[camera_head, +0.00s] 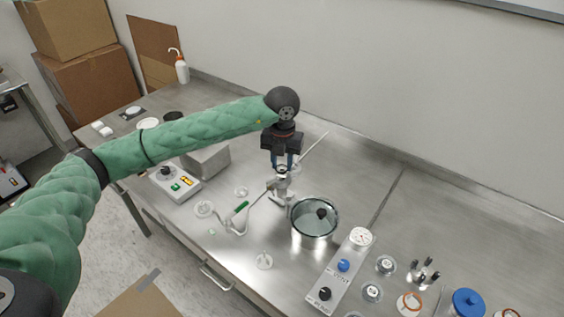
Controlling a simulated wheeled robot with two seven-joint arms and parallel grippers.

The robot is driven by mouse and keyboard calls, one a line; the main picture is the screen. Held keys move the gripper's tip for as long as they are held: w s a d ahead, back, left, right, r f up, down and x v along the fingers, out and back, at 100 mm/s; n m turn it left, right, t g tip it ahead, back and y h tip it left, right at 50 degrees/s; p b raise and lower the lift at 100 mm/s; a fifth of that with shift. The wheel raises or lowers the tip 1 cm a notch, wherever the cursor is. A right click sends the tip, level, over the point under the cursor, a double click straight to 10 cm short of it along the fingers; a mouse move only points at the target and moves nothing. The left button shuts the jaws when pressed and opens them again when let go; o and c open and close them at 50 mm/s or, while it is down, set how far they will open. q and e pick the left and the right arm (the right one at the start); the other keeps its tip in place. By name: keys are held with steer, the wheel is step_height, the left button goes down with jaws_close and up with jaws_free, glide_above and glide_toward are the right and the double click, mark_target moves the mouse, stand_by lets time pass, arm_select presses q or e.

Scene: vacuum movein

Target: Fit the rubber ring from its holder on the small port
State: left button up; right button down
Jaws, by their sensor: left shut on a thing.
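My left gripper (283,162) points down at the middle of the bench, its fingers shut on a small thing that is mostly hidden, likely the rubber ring. It is right above the upright metal fitting (281,186), whose top looks like the small port. Whether the held piece touches the port is too small to tell. The fitting stands just left of the round glass-and-steel chamber (314,233). My right gripper is out of view.
A control box (175,184) and a grey block (207,160) stand left of the fitting. A clamp with a green handle (238,212) lies in front. A gauge panel (341,270), small round parts and a blue-lidded jar (467,303) are at right. The back right bench is clear.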

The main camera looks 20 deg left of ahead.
arm_select(q)
steer(key=shift+f+b, duration=0.45)
steer(key=shift+f, duration=0.05)
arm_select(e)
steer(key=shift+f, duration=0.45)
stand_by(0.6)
arm_select(q)
steer(key=o, duration=0.9)
steer(key=shift+o, duration=0.2)
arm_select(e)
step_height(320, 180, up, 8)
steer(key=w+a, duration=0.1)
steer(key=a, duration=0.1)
arm_select(q)
steer(key=shift+w+r+p, duration=0.1)
steer(key=shift+r+p, duration=0.2)
steer(key=shift+r, duration=0.65)
step_height(320, 180, up, 6)
steer(key=p, duration=0.1)
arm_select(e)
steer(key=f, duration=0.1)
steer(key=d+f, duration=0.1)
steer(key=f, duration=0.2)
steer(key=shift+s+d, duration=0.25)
